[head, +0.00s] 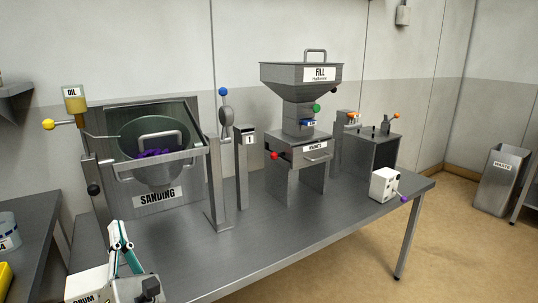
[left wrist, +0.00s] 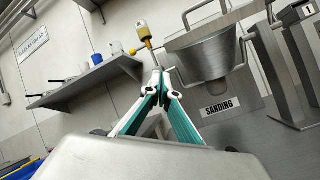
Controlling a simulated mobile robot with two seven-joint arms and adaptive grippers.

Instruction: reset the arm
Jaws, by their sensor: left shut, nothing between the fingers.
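My left gripper (head: 117,228) is low at the left in the head view, in front of the sanding machine (head: 158,196) and apart from it. Its fingers are together and hold nothing. In the left wrist view the same gripper (left wrist: 158,78) has its teal and white fingers meeting at the tips. They point toward the wall and the sanding machine's bowl (left wrist: 208,55). My right gripper is not in view.
A steel table (head: 270,240) carries the sanding machine, a fill hopper (head: 301,75) and a grey box with levers (head: 371,155). A small white box (head: 384,184) stands at its front right edge. A wall shelf (left wrist: 85,82) holds cups. The front middle of the table is clear.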

